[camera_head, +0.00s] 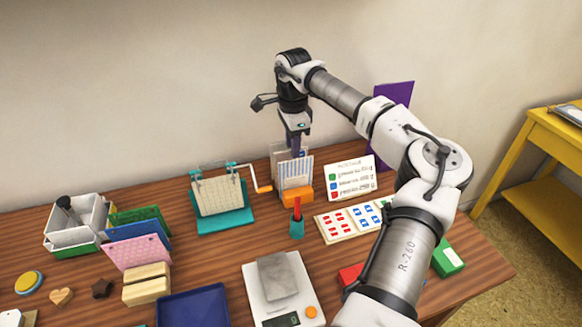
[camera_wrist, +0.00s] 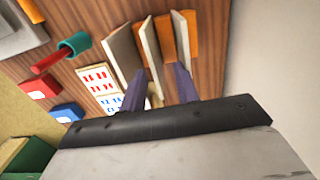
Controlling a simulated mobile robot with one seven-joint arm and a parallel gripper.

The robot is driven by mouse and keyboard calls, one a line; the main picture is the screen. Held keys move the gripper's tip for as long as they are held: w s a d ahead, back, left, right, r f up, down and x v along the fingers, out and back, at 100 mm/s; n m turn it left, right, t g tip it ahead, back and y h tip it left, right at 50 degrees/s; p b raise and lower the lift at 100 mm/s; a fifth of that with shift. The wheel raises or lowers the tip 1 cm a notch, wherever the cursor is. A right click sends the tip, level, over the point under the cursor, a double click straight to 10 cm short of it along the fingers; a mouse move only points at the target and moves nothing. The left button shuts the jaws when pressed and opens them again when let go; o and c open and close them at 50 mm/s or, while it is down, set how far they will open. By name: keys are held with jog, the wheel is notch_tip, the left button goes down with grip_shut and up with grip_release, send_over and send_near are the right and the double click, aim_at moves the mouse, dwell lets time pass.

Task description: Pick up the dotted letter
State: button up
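An orange holder (camera_head: 298,196) keeps several thin letters upright. The front one is a striped letter (camera_head: 295,172); paler letters (camera_head: 277,152) stand behind it, their faces mostly hidden, so I cannot tell which is dotted. My gripper (camera_head: 297,152) points down at the tops of these letters. In the wrist view my gripper (camera_wrist: 160,74) has its two purple fingers apart. A middle letter (camera_wrist: 150,42), seen edge-on, reaches between them, apparently not pinched. The front letter (camera_wrist: 119,50) lies outside the left finger.
A teal cup (camera_head: 297,228) with a red pen stands just in front of the holder. A cranked press (camera_head: 218,195) is close on the left, a printed sign (camera_head: 352,178) on the right. Further left, a pink dotted sheet (camera_head: 140,252) stands by blue and green ones.

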jog(key=f, duration=0.1)
jog(key=f+p, duration=0.1)
jog(key=f, duration=0.3)
jog(key=shift+s+a, duration=0.25)
jog(key=shift+s, duration=0.15)
jog(key=shift+c, duration=0.4)
grip_shut()
